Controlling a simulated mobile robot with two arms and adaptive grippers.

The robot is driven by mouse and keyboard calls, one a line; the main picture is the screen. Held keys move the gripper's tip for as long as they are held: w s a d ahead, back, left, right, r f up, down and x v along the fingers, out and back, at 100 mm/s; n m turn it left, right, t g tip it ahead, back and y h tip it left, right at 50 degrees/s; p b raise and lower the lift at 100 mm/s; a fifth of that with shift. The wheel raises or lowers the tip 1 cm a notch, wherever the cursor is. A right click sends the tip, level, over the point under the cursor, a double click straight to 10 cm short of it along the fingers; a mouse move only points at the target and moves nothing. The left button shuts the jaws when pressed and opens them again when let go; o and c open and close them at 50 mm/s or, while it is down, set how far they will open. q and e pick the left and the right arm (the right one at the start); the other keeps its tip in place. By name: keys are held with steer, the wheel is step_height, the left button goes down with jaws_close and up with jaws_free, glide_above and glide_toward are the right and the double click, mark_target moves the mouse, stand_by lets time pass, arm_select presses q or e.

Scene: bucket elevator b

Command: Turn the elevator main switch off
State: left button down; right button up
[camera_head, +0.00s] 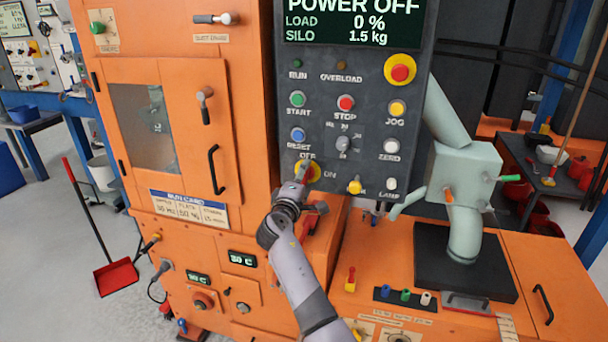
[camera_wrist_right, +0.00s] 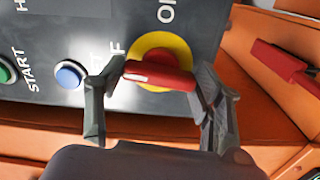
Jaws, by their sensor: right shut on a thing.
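The main switch (camera_wrist_right: 160,75) is a red handle on a yellow disc, low on the dark control panel between the OFF and ON labels. Its yellow disc also shows in the head view (camera_head: 313,171), partly hidden by my gripper. My right gripper (camera_head: 302,172) is at the switch, and in the wrist view its two fingers (camera_wrist_right: 155,85) are shut on the red handle, one at each end. The panel display (camera_head: 352,22) reads POWER OFF, LOAD 0 % and SILO 1.5 kg. My left gripper is not in view.
Start (camera_head: 297,99), stop (camera_head: 346,103) and reset (camera_head: 297,135) buttons sit above the switch, and a red emergency button (camera_head: 400,70) is at upper right. The orange cabinet (camera_head: 110,180) stands to the left. A grey-green spout (camera_head: 463,180) stands to the right.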

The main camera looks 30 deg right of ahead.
steer(key=shift+n+p, duration=0.3)
steer(key=shift+n, duration=0.3)
steer(key=o, duration=1.1)
steer(key=shift+o, duration=0.2)
steer(key=v, duration=1.2)
